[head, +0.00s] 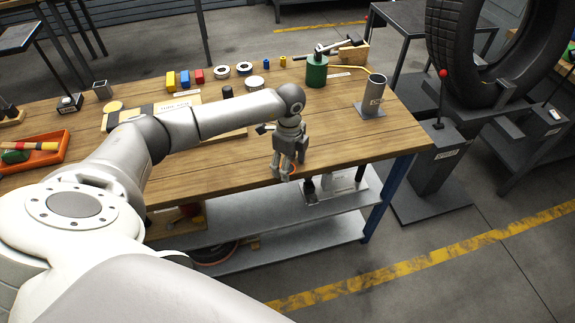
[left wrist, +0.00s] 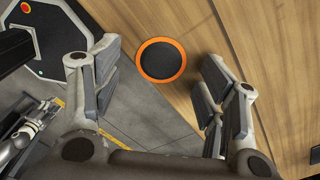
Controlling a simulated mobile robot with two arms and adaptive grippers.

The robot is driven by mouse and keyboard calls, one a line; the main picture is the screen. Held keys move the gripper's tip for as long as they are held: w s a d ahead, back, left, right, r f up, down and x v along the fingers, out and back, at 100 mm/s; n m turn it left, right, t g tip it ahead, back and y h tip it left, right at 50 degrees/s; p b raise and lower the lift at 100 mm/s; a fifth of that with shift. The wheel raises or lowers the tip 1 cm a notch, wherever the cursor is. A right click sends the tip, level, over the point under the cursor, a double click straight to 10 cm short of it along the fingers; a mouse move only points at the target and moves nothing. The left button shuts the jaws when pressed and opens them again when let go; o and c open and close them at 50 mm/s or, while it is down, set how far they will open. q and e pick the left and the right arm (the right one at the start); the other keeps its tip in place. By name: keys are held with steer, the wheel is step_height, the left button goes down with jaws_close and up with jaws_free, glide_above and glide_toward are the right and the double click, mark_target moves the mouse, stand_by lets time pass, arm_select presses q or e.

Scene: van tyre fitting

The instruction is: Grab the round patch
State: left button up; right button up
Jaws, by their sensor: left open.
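The round patch (left wrist: 162,61) is a black disc with an orange rim. In the left wrist view it lies at the edge of the wooden bench top (left wrist: 265,60), and its lower left side seems to reach past that edge. My left gripper (left wrist: 160,75) is open, with its fingers on either side of the patch in the picture and nothing between them held. In the head view my left gripper (head: 288,172) points down at the bench's front edge. Only a bit of the patch's orange rim (head: 293,170) shows behind the fingers. My right gripper is not in view.
A green canister (head: 316,72) and a grey metal cup (head: 375,92) stand toward the bench's right end. Coloured blocks (head: 185,79) and rings lie at the back. An orange tray (head: 62,150) is at far left. A tyre (head: 470,50) stands on a machine at right.

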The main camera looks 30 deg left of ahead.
arm_select(q)
steer(key=shift+f, duration=0.2)
steer(key=shift+c, duration=0.2)
steer(key=shift+s, duration=0.1)
steer(key=c, duration=0.5)
steer(key=shift+c, duration=0.9)
